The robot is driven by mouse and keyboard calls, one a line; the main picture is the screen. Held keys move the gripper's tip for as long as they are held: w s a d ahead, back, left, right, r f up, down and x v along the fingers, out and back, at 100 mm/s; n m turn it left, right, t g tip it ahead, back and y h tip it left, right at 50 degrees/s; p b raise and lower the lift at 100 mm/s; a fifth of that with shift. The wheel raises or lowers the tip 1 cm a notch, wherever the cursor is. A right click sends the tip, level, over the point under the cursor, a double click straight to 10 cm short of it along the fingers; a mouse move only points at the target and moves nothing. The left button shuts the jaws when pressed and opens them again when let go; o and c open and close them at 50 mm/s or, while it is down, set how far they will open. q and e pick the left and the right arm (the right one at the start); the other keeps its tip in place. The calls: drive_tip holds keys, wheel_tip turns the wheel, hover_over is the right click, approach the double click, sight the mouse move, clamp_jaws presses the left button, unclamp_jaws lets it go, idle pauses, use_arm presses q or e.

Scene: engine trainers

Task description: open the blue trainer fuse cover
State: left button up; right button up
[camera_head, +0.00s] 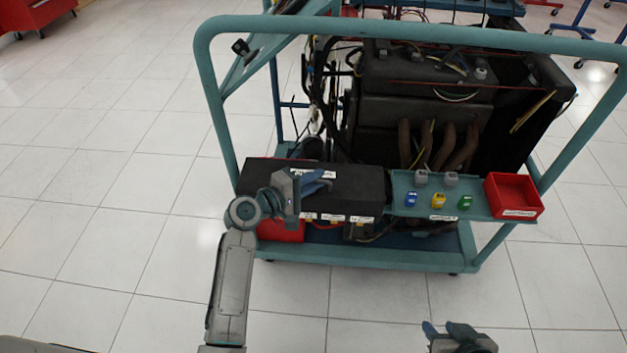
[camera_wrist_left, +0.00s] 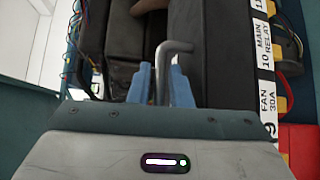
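The blue trainer (camera_head: 355,262) is a blue-green wheeled frame carrying an engine. The black fuse cover (camera_head: 358,185) lies flat over the fuse box at its front left and looks closed. My left gripper (camera_head: 322,183) is over the cover. In the left wrist view its blue fingers (camera_wrist_left: 160,84) stand close on either side of a grey bent handle (camera_wrist_left: 178,47) and look shut on it. Fuse labels (camera_wrist_left: 264,60) run along the cover's edge there. My right gripper (camera_head: 447,330) is open and empty, low in front of the trainer.
Right of the cover, a small shelf (camera_head: 405,185) holds blue, yellow and green fuses and grey parts. A red tray (camera_head: 514,196) sits at its right end. The frame's top rail (camera_head: 420,33) crosses above. Tiled floor (camera_head: 120,210) is clear at left.

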drive_tip(key=shift+f, duration=0.1)
use_arm(q)
clamp_jaws()
use_arm(e)
drive_tip(key=shift+s+f, duration=0.1)
drive_tip(key=shift+s, duration=0.15)
